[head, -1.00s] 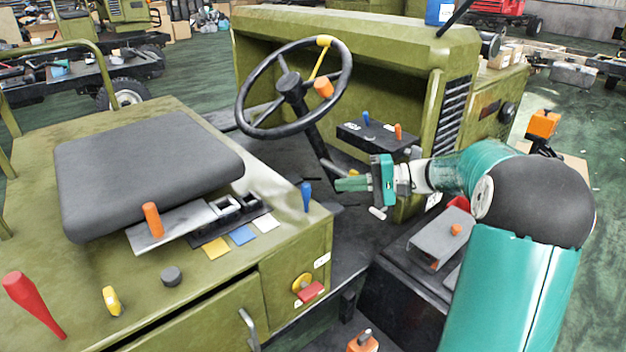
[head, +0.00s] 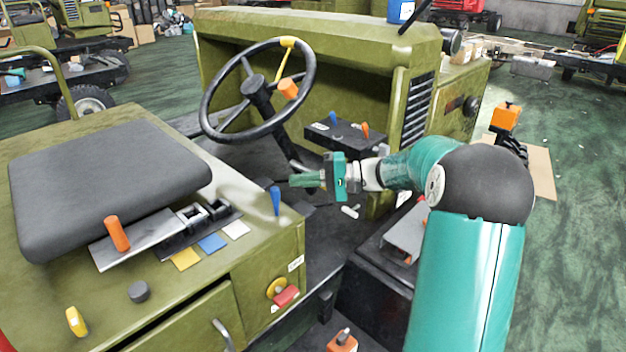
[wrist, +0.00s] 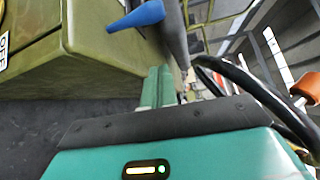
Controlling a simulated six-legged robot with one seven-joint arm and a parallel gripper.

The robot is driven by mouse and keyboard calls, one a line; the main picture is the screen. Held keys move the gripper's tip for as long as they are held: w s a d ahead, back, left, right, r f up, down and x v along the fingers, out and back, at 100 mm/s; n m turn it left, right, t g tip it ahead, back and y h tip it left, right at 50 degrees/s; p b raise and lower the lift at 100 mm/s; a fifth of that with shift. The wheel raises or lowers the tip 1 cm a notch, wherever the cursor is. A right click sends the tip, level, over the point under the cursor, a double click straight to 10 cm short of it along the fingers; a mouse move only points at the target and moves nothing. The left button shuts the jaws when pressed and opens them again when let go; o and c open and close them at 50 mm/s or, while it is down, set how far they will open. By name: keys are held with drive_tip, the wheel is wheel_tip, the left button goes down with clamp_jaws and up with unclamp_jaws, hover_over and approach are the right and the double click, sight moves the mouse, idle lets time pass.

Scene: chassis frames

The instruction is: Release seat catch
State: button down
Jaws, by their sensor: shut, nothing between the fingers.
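The black seat (head: 105,180) lies on the green seat box at the left of the head view. Below its front edge is a metal plate with an upright orange handle (head: 116,233), beside black catch parts (head: 195,216). Which of these is the seat catch I cannot tell for sure. A blue lever (head: 275,200) stands at the box's right corner, and it shows in the wrist view (wrist: 138,17). My gripper (head: 293,181) is shut and empty, pointing left, just above and right of the blue lever and apart from the orange handle. In the wrist view its fingers (wrist: 157,88) are together.
The steering wheel (head: 258,90) and its column stand behind my gripper. A black box with small blue and orange levers (head: 347,133) is behind my arm. A yellow knob and red handle (head: 284,294) sit on the seat box's side.

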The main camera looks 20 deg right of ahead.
sight(276, 202)
drive_tip(key=a, duration=0.1)
drive_tip(key=s+a, duration=0.1)
drive_tip(key=a, duration=0.3)
drive_tip(key=shift+s, duration=0.4)
drive_tip(key=shift+s, duration=0.1)
